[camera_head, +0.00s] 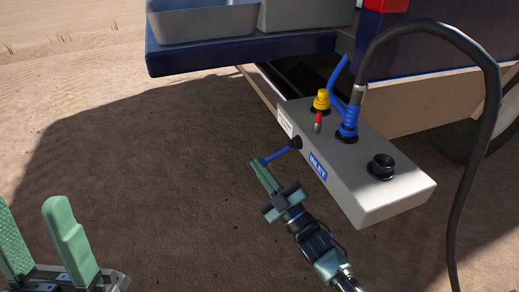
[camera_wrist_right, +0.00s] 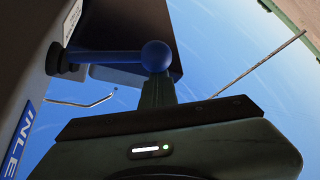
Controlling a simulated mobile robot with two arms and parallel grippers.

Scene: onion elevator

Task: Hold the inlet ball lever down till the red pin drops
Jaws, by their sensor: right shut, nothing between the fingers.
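The inlet ball lever (camera_head: 280,153) is a blue rod with a ball end, coming out of the left side of a grey box (camera_head: 390,205) marked INLET. In the right wrist view its blue ball (camera_wrist_right: 157,55) is directly at the fingertips. My right gripper (camera_head: 260,167) is shut and empty, its green fingertips at the ball; whether they press on it I cannot tell. The red pin (camera_head: 318,117) stands up from a grey sleeve on the box top. My left gripper (camera_head: 31,208) is open and empty at the lower left, away from the box.
A dark blue platform (camera_head: 235,52) is behind. The sandy ground on the left is clear.

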